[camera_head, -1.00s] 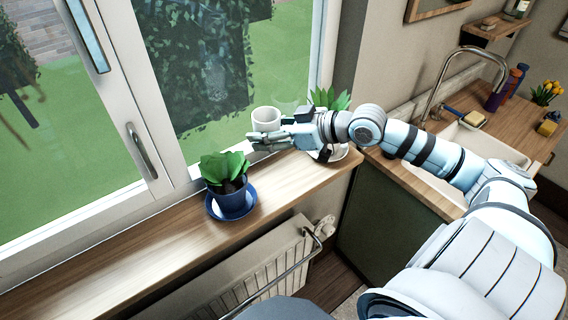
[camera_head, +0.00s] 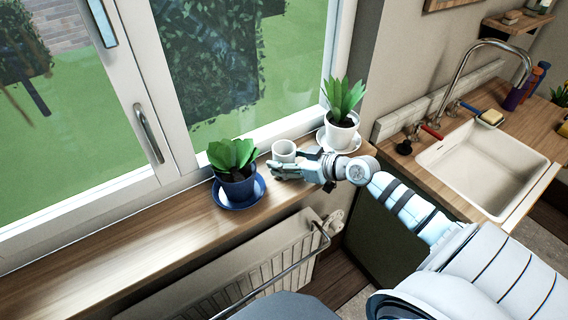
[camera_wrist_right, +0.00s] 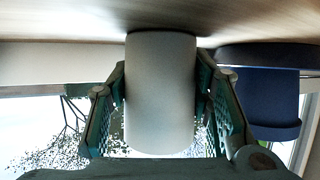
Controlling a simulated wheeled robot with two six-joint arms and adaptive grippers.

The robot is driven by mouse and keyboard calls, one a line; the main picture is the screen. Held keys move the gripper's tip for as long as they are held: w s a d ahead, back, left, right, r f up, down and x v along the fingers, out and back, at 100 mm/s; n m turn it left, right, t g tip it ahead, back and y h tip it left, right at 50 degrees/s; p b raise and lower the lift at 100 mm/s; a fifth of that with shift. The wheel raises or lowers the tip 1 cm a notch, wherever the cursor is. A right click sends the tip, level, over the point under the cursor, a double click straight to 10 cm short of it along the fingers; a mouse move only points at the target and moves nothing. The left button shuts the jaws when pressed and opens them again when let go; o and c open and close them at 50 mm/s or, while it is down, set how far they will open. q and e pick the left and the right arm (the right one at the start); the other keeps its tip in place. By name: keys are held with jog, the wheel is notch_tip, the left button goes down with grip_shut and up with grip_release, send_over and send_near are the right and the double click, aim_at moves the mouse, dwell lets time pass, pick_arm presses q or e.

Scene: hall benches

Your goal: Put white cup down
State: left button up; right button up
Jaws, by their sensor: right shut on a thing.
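The white cup (camera_head: 284,151) is upright at the window sill (camera_head: 160,232), between the blue pot and the white pot. My right gripper (camera_head: 283,170) is shut on it from the front right. In the right wrist view, which is upside down, the cup (camera_wrist_right: 160,95) sits between the two fingers. Its base meets or nearly meets the wood, with a thin dark shadow there; I cannot tell for sure that it touches. My left gripper is not in view.
A plant in a blue pot (camera_head: 238,187) on a blue saucer stands close left of the cup. A plant in a white pot (camera_head: 341,133) on a white saucer stands to the right. The sill further left is clear. A radiator (camera_head: 240,280) is below, a sink (camera_head: 487,168) at right.

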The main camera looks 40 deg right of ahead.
jog(key=o, duration=1.2)
